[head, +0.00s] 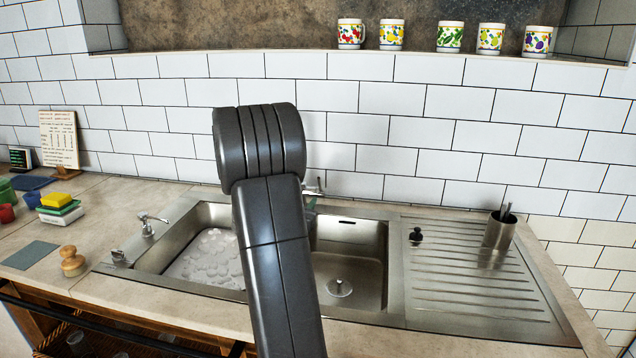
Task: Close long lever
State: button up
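A small metal fitting with a thin arm pointing right (148,224) stands at the left back corner of the sink. Another metal fitting, maybe part of a tap or lever (314,189), shows just right of my arm at the back of the sink. Most of it is hidden behind my arm, so I cannot tell which part is the long lever or how it is set. A low metal fitting (119,257) sits at the sink's left rim. My dark arm rises through the middle of the view. My gripper is hidden and cannot be made out.
The steel sink has a left basin with foamy water (208,260), a right basin (346,263) and a ribbed drainboard (470,290). A metal cup with utensils (498,232) stands on the right. A wooden brush (72,262) and sponges (58,203) lie left. Mugs (450,37) line the ledge.

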aim_at(319, 183)
jog(key=p+x, duration=0.4)
jog(key=x, duration=0.9)
jog(key=shift+w+d+f, duration=0.1)
jog(key=shift+w+d, duration=0.05)
jog(key=shift+w, duration=0.2)
grip_shut()
